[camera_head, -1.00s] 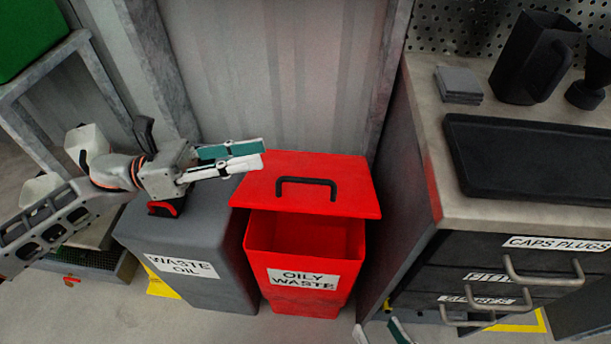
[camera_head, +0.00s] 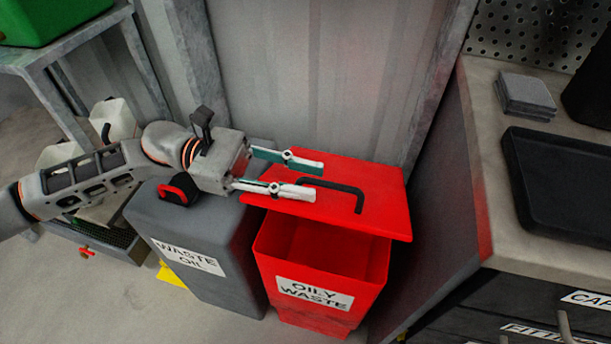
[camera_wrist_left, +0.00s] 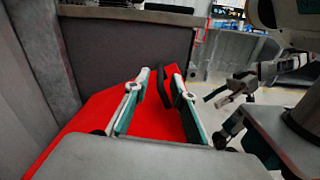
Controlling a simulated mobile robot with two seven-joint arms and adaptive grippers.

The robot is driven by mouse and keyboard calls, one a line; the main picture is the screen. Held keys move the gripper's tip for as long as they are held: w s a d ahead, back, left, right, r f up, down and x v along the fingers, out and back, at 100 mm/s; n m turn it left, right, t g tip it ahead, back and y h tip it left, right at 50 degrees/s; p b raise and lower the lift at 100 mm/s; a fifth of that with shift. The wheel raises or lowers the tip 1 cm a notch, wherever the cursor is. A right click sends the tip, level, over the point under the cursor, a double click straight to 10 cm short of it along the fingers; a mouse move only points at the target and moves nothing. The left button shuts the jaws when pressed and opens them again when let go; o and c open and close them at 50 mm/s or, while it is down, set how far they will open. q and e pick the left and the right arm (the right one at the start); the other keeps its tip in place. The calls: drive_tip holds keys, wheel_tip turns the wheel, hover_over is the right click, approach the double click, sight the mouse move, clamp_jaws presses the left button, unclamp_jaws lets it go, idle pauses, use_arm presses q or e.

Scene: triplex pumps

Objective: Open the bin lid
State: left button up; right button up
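The red oily waste bin (camera_head: 317,297) stands on the floor with its inside showing under the front edge of its red lid (camera_head: 370,218). The lid carries a black handle (camera_head: 357,200). My left gripper (camera_head: 320,180) is over the lid with its fingers spread, their tips at the handle's left end. In the left wrist view the handle (camera_wrist_left: 161,88) shows between the spread fingertips (camera_wrist_left: 161,80); I cannot tell whether they touch it.
A grey waste oil bin (camera_head: 200,235) stands close on the left, under my left arm. A workbench (camera_head: 485,170) with a black tray (camera_head: 565,185) and grey pads (camera_head: 526,93) is on the right. A corrugated wall (camera_head: 320,70) is behind the bins.

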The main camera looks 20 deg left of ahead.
use_arm(q)
drive_tip(key=shift+d, duration=0.4)
